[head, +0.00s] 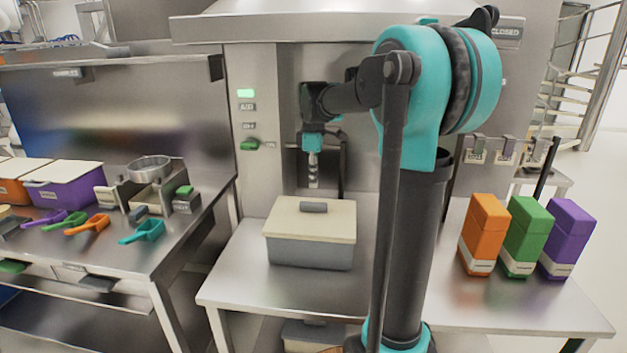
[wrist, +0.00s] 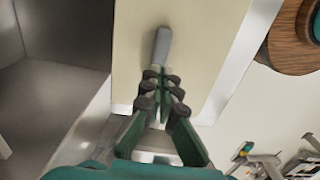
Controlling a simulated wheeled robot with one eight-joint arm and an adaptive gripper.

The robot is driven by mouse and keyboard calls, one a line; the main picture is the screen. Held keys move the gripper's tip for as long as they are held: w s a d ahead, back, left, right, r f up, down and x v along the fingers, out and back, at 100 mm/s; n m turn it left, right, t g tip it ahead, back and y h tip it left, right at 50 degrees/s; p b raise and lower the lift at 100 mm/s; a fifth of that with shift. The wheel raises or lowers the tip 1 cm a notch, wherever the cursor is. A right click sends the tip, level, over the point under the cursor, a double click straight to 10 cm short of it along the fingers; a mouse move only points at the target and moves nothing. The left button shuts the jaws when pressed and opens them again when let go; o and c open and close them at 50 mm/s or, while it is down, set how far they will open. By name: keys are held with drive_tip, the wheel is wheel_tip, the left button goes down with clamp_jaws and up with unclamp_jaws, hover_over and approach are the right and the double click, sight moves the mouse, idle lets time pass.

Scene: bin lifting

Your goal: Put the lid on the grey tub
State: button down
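The grey tub (head: 309,254) stands on the steel counter in the head view. The cream lid (head: 283,220) lies across its top, looking level, with its front edge along the tub's rim. I cannot tell whether it is fully seated. A grey handle (head: 313,207) sits on the lid's middle. My gripper (head: 313,182) points down above the handle, apart from it, and holds nothing visible. In the wrist view my gripper (wrist: 160,75) has its fingertips close together over the lid (wrist: 200,45), near the end of the handle (wrist: 162,44). The tub is hidden below the lid there.
Orange (head: 484,235), green (head: 527,237) and purple (head: 568,238) cartons stand on the counter (head: 232,278) at right. A left bench holds scoops, a purple bin (head: 65,187) and a steel bowl (head: 149,168). A steel hood frames the space around my gripper.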

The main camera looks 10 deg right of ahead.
sight(314, 203)
drive_tip(key=shift+f, duration=0.3)
idle(0.4)
drive_tip(key=shift+f, duration=0.35)
drive_tip(key=shift+f, duration=0.3)
drive_tip(key=shift+f, duration=0.35)
drive_tip(key=shift+f, duration=0.35)
drive_tip(key=shift+f, duration=0.3)
drive_tip(key=shift+f, duration=0.7)
drive_tip(key=shift+f, duration=0.2)
